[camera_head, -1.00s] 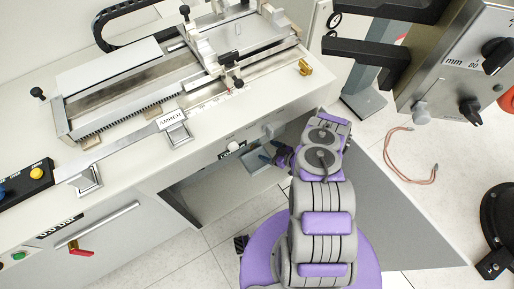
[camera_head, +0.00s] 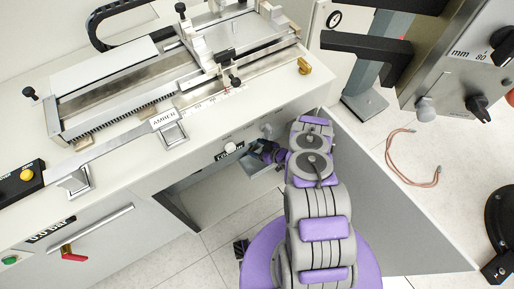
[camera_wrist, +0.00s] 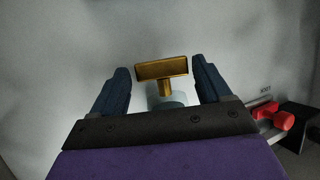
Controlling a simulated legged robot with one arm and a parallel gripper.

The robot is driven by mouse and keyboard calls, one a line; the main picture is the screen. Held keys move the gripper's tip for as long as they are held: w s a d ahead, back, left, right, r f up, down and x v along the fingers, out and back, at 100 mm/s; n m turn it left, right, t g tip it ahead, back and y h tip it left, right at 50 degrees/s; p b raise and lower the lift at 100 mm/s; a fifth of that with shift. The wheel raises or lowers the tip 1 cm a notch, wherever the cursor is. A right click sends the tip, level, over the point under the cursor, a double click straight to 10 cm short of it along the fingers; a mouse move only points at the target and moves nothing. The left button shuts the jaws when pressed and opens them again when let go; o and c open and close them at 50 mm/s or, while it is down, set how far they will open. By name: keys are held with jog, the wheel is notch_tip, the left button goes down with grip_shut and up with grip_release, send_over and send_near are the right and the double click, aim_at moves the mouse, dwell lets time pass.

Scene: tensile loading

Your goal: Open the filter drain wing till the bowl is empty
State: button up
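A brass drain wing (camera_wrist: 162,70) with a flat crossbar on a short stem shows in the wrist view, centred ahead of my gripper. A pale, translucent round bowl (camera_wrist: 168,96) sits just behind and below the stem; its contents cannot be made out. My gripper (camera_wrist: 163,80) is open, with one dark finger on each side of the wing and visible gaps to both. In the head view my gripper (camera_head: 262,152) reaches into the open bay under the bench, and the wing is hidden there.
A red handle (camera_wrist: 276,121) lies at the right in the wrist view. In the head view the bench (camera_head: 215,125) overhangs the bay, and an open grey door panel (camera_head: 385,205) stands right of my arm. A red-handled lever (camera_head: 72,255) is at lower left.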

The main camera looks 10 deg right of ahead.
jog(key=shift+a, duration=0.1)
jog(key=c, duration=0.8)
jog(key=shift+w+d+n+g+y, duration=0.15)
jog(key=shift+n+g+y, duration=0.45)
jog(key=shift+n, duration=0.1)
jog(key=shift+w+d+n+g+y, duration=0.1)
jog(key=shift+w+n+g+y, duration=0.05)
jog(key=shift+n+g+y, duration=0.45)
jog(key=o, duration=1.1)
jog(key=shift+r, duration=0.1)
